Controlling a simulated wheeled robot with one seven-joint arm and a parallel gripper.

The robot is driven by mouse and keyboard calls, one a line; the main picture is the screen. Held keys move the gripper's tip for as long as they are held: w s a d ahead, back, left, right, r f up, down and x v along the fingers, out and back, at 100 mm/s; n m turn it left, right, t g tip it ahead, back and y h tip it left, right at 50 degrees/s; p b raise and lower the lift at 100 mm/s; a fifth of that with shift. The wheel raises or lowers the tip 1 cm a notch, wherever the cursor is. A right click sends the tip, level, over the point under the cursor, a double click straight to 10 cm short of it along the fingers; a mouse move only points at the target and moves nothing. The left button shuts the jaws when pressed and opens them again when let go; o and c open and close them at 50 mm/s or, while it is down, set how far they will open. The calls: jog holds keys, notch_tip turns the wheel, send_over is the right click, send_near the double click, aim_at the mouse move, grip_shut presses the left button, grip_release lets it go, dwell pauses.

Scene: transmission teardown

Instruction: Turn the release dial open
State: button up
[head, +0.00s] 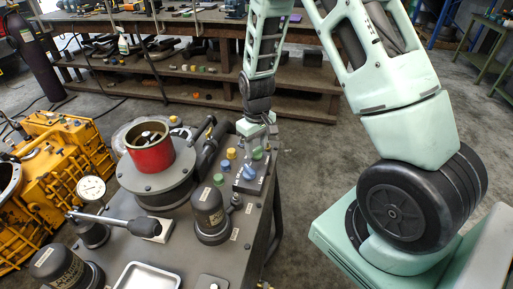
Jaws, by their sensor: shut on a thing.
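My gripper (257,146) points down at the back right corner of the grey bench. Its fingers are shut on a small knob on a dark panel (262,182), which appears to be the release dial. The fingers hide most of it, and its turn angle cannot be read. A blue knob (250,172) stands in front of the gripper on the panel. Yellow (231,153) and green (218,179) knobs stand to its left.
A red cylinder (150,150) on a round grey housing stands left of the gripper. A black canister (210,212), a dial gauge (92,188) and a metal tray (148,277) are on the bench. Yellow machinery (60,170) is at left.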

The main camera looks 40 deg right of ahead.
aim_at(257, 148)
jog(key=shift+n, duration=1.3)
jog(key=shift+r, duration=0.1)
jog(key=o, duration=1)
notch_tip(257, 148, up, 17)
jog(key=shift+r+b, duration=0.15)
jog(key=shift+b, duration=0.95)
